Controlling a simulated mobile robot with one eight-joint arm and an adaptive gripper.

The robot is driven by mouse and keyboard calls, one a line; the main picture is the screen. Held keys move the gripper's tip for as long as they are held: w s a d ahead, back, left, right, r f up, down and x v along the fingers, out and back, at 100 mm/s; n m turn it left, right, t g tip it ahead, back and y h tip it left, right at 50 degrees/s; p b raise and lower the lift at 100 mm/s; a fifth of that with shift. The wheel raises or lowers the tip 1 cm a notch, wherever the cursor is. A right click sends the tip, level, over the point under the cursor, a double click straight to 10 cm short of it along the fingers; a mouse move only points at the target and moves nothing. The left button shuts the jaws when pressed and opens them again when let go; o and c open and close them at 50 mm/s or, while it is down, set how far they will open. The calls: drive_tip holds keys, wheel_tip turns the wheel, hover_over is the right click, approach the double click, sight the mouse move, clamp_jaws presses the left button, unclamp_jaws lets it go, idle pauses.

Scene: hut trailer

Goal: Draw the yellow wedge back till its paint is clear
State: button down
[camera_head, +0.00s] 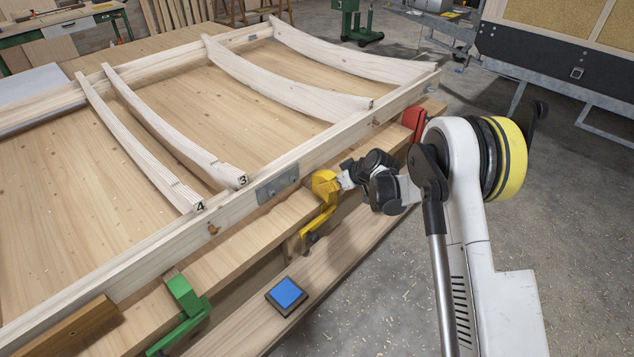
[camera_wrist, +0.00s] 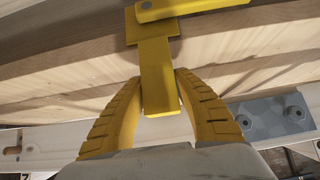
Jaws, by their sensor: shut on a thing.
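The yellow wedge (camera_head: 317,222) is an angled yellow piece at the front edge of the timber bench, below the long pale rail. My gripper (camera_head: 325,183), with yellow ribbed fingers, is at its upper end. In the wrist view the wedge (camera_wrist: 158,75) is a flat yellow bar with a wider plate at its top. The fingers of my gripper (camera_wrist: 160,108) are shut on the bar's near end, one on each side. Another yellow bar (camera_wrist: 195,8) crosses the wedge's far end. In the head view the fingers partly cover the wedge's upper end.
A green piece (camera_head: 184,300) and a red piece (camera_head: 413,121) sit along the same edge. A blue square pad (camera_head: 286,293) lies on the lower plank. The rail (camera_head: 230,200) carries a metal plate (camera_head: 278,185). Curved ribs (camera_head: 170,135) lie behind it. Open floor is at right.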

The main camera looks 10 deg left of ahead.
drive_tip(key=shift+s+d+f, duration=0.1)
drive_tip(key=shift+s+d, duration=0.45)
drive_tip(key=shift+d, duration=0.15)
drive_tip(key=c, duration=0.8)
unclamp_jaws()
drive_tip(key=shift+s+d+r, duration=0.5)
drive_tip(key=shift+s+d, duration=0.2)
drive_tip(key=shift+d, duration=0.2)
drive_tip(key=shift+s+d+r, duration=0.55)
drive_tip(key=shift+s+d, duration=0.2)
drive_tip(key=shift+d, duration=0.2)
drive_tip(key=shift+s+d+r, duration=0.5)
drive_tip(key=shift+s+d, duration=0.2)
drive_tip(key=shift+d, duration=0.2)
